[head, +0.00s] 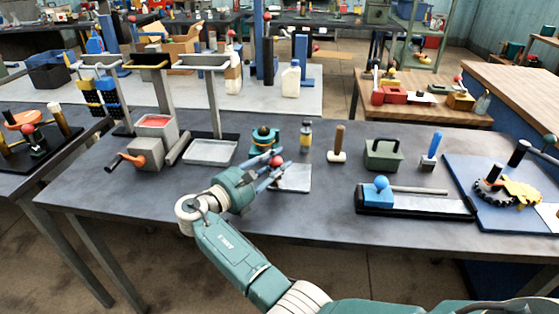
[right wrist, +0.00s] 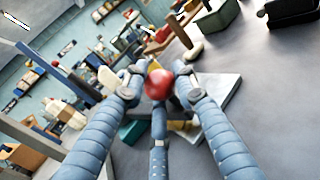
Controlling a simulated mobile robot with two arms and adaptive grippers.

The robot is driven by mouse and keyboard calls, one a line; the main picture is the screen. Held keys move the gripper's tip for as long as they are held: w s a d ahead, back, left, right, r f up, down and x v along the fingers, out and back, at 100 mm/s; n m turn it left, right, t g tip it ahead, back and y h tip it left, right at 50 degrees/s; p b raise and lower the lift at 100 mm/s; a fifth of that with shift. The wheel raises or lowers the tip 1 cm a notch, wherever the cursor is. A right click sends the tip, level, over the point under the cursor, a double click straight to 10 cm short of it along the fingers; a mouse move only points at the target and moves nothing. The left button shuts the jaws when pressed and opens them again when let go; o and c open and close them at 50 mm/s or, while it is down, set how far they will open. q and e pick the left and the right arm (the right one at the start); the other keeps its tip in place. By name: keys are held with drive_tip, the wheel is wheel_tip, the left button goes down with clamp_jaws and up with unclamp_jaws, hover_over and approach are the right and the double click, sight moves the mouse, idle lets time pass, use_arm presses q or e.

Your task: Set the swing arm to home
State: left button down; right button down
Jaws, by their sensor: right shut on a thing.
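A red ball knob (head: 276,160) shows at the fingertips of my right gripper (head: 274,168) in the head view. It looks like the knob of the swing arm, but the arm's bar is hidden behind the fingers. In the right wrist view the red knob (right wrist: 159,84) sits between the three blue fingers, which are shut around it. A teal device with an orange ring (head: 264,137) stands just behind the gripper. A pale flat plate (head: 294,178) lies at the right of the fingers. My left gripper is out of view.
The crank box (head: 150,150) and a shallow metal tray (head: 211,151) are left of the gripper. The front of the grey table is mostly clear.

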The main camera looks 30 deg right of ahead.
drive_tip(key=c, duration=1.6)
unclamp_jaws()
drive_tip(key=shift+r, duration=0.15)
drive_tip(key=shift+c, duration=0.2)
wheel_tip(320, 180, up, 10)
drive_tip(key=shift+r, duration=0.1)
drive_tip(key=shift+a, duration=0.1)
